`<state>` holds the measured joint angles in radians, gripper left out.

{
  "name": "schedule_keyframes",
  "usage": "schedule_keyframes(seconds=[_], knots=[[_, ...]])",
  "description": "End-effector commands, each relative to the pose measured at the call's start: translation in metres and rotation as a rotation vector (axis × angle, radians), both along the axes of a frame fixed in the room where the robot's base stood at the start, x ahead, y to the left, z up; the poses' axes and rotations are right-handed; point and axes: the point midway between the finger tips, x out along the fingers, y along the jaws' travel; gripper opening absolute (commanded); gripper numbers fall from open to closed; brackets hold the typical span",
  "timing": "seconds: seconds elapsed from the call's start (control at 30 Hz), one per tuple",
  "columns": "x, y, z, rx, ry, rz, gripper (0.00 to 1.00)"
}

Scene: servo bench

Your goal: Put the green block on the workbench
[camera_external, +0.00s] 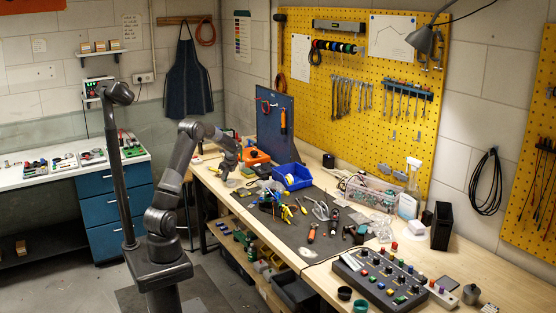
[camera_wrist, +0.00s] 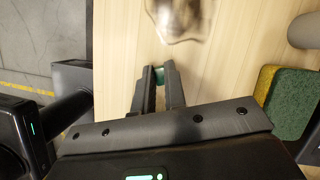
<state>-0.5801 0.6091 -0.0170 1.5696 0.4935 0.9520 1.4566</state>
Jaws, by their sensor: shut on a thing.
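The fingers hide most of the block. Below them is the pale wooden workbench (camera_wrist: 118,60); I cannot tell whether the block touches it. In the external view my gripper (camera_external: 226,172) is over the far left end of the workbench (camera_external: 505,270). The block is too small to make out there.
A shiny clear object (camera_wrist: 180,20) lies just ahead of the fingertips. A green and yellow sponge (camera_wrist: 288,103) is at right. The bench's edge and floor (camera_wrist: 45,45) are at left. A blue bin (camera_external: 292,178) and a dark mat with tools (camera_external: 290,232) lie further along the bench.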

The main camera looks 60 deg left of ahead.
Motion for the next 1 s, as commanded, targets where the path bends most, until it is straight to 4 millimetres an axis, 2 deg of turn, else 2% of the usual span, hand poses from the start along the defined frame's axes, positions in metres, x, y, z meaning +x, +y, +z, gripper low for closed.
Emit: schedule_keyframes(seconds=[0.13, 0.17, 0.4, 0.63, 0.77, 1.0], knots=[[0.0, 0.0, -0.004, 0.0, 0.0, 0.0, 0.0], [0.0, 0.0, -0.003, 0.0, 0.0, 0.0, 0.14], [0.0, 0.0, -0.003, 0.0, 0.0, 0.0, 0.33], [0.0, 0.0, -0.002, 0.0, 0.0, 0.0, 0.33], [0.002, -0.002, 0.006, 0.001, -0.002, -0.001, 0.33], [0.009, -0.019, 0.05, 0.002, -0.004, -0.002, 0.33]])
